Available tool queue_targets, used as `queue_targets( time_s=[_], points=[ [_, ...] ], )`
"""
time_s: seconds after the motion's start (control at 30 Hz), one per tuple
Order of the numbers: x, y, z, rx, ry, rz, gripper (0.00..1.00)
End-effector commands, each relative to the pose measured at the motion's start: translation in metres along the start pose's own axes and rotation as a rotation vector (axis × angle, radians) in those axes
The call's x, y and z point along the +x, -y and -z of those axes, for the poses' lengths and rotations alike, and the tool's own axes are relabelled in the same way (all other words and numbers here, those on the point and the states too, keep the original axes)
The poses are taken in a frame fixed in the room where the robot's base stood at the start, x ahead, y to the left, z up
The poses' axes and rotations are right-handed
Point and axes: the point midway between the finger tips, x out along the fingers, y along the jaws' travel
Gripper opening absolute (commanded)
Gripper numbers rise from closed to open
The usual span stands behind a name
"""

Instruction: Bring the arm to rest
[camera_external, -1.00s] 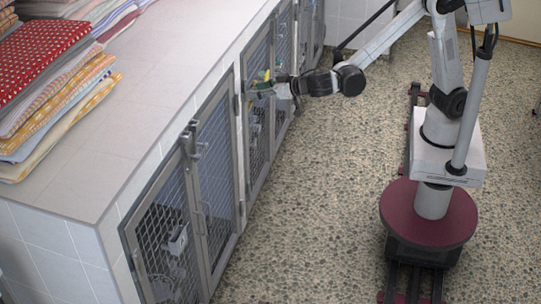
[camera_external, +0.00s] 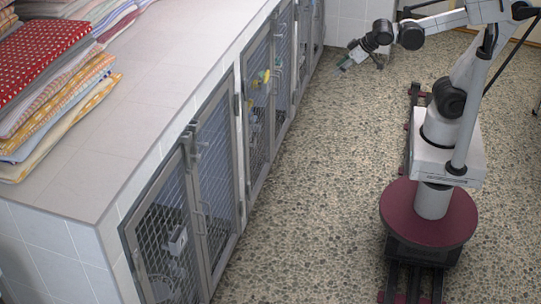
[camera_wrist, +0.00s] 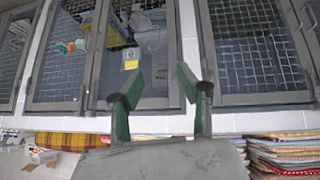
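My gripper (camera_external: 360,61) is in the air over the speckled floor in the external view, to the right of the kennel doors and apart from them. In the wrist view, my gripper (camera_wrist: 158,103) shows two green-padded fingers spread apart with nothing between them. The arm reaches out to the left from its column above the dark red round base plate.
Mesh kennel doors (camera_external: 215,160) line the tiled counter (camera_external: 120,140) on the left. A yellow and teal item (camera_external: 262,77) is at one door. Folded towels (camera_external: 50,95) are stacked on the counter. The floor (camera_external: 310,200) between kennels and rail is clear.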

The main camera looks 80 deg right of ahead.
Motion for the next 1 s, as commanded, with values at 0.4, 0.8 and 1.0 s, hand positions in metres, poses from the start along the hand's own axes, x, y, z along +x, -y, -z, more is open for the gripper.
queue_targets(
  time_s=[0.4,0.8,1.0],
  points=[
    [-0.026,-0.023,-0.088,-0.022,0.055,0.115,0.35],
    [-0.068,-0.027,-0.071,-0.030,0.057,0.141,0.35],
    [-0.100,-0.031,-0.044,-0.030,0.057,0.141,0.35]
  ],
)
